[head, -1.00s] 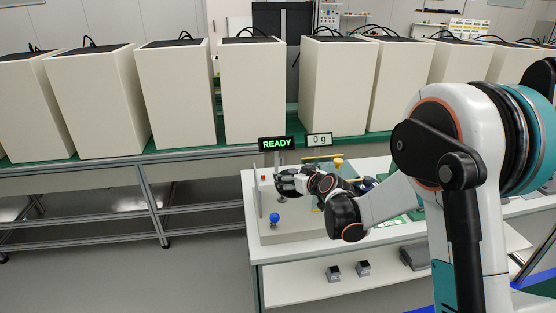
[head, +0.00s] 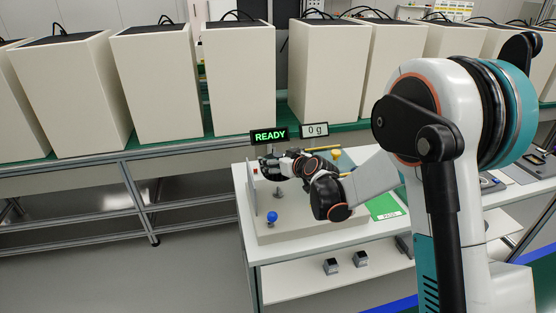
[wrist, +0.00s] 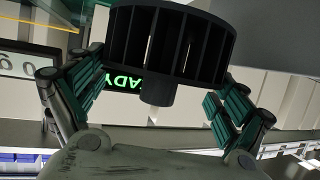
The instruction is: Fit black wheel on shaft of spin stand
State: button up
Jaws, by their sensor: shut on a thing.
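The black wheel (wrist: 172,42), a finned drum with a short hub, fills the top middle of the wrist view. My gripper (wrist: 152,88) has its green-padded fingers on either side of it and is shut on it; the exact contact is hard to see. In the head view my gripper (head: 270,170) is over the back left of the spin stand's pale base (head: 300,228), below the READY display (head: 270,136). The wheel is not clearly distinct from the dark fingers there. I cannot tell the shaft clearly, and the wheel's fit to it cannot be seen.
A blue ball knob (head: 272,216) stands at the base's front left, near an upright plate (head: 250,195). A 0 g display (head: 315,130) is behind. A green PASS area (head: 385,207) lies right of my forearm. Tall cream cabinets (head: 238,80) line the back bench.

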aim_at(278, 187)
jog(key=shift+f+b, duration=1.05)
jog(key=shift+f, duration=0.45)
jog(key=shift+f+b, duration=0.3)
jog(key=shift+f, duration=0.95)
jog(key=shift+f, duration=2.1)
jog(key=o, duration=0.9)
